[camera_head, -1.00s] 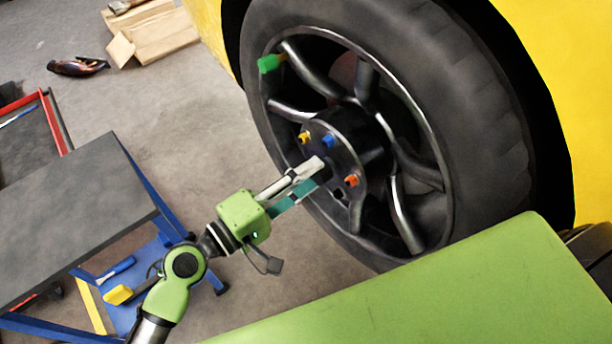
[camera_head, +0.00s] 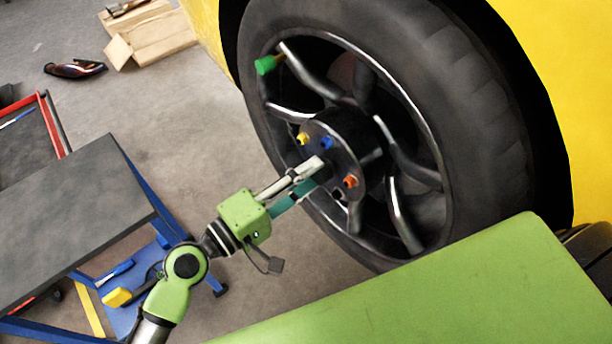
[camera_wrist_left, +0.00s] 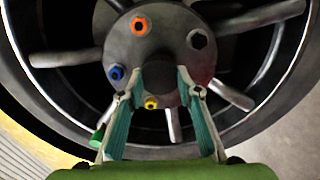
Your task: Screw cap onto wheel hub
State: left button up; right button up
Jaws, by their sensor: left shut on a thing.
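The wheel hub (camera_head: 342,132) is the dark round centre of the wheel, seen from the side in the head view and face-on in the wrist view (camera_wrist_left: 168,28). My left gripper (camera_head: 319,172) reaches to the middle of the hub face. In the left wrist view its fingertips (camera_wrist_left: 159,76) are on either side of a dark round cap (camera_wrist_left: 159,72) at the hub centre, and it is shut on this cap. The cap is dark against the hub and mostly hidden in the head view; I cannot tell how far on it sits. My right gripper is out of view.
Orange (camera_head: 350,181), blue (camera_head: 327,143) and yellow (camera_head: 303,138) nuts surround the hub centre, close to the fingers. A green piece (camera_head: 266,65) sits at the rim. A dark-topped cart (camera_head: 70,215) stands left. Cardboard (camera_head: 150,35) lies on the floor.

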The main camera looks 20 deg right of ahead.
pick_arm(q)
jog(key=shift+w+d, duration=0.1)
jog(key=shift+d, duration=0.25)
jog(key=m+b, duration=0.4)
jog(key=m, duration=0.1)
jog(key=m+b, duration=0.2)
jog(key=m, duration=0.1)
jog(key=shift+f, duration=0.35)
jog(key=shift+m+b, duration=0.6)
jog(key=shift+m, duration=0.5)
jog(key=shift+r+m, duration=0.15)
jog(key=shift+m, duration=0.55)
jog(key=shift+r, duration=0.15)
